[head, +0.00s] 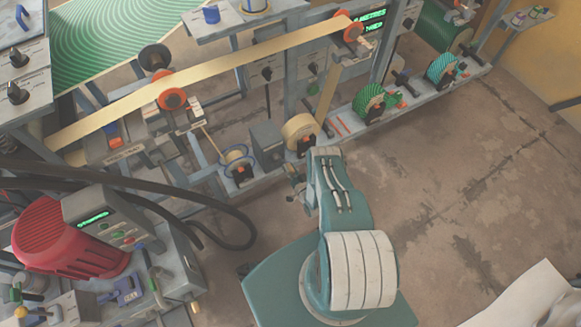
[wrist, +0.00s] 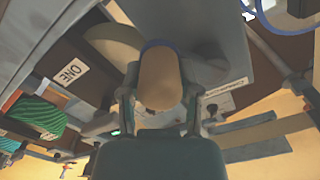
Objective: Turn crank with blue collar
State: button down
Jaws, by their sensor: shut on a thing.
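In the wrist view, the crank's tan rounded handle (wrist: 160,85) sits between the two fingers of my gripper (wrist: 160,108), which is shut on it. A blue collar (wrist: 158,42) shows as an arc just behind the handle, against a grey panel. The rest of the crank is hidden behind the handle and fingers. In the head view, my gripper (head: 296,188) is at the low front of the machine, beside a grey box. The crank itself cannot be made out there.
A blue-rimmed roll (head: 238,158) and a tan roll (head: 299,132) sit close by on the machine's lower rail. Black hoses (head: 225,238) loop to the left. A red motor (head: 65,238) stands at lower left.

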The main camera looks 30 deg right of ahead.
jog(key=shift+w+d+r, duration=0.1)
jog(key=shift+w, duration=0.05)
jog(key=shift+c, duration=1.5)
grip_release()
notch_tip(320, 180, up, 10)
jog(key=shift+f, duration=0.15)
jog(key=shift+c, duration=0.4)
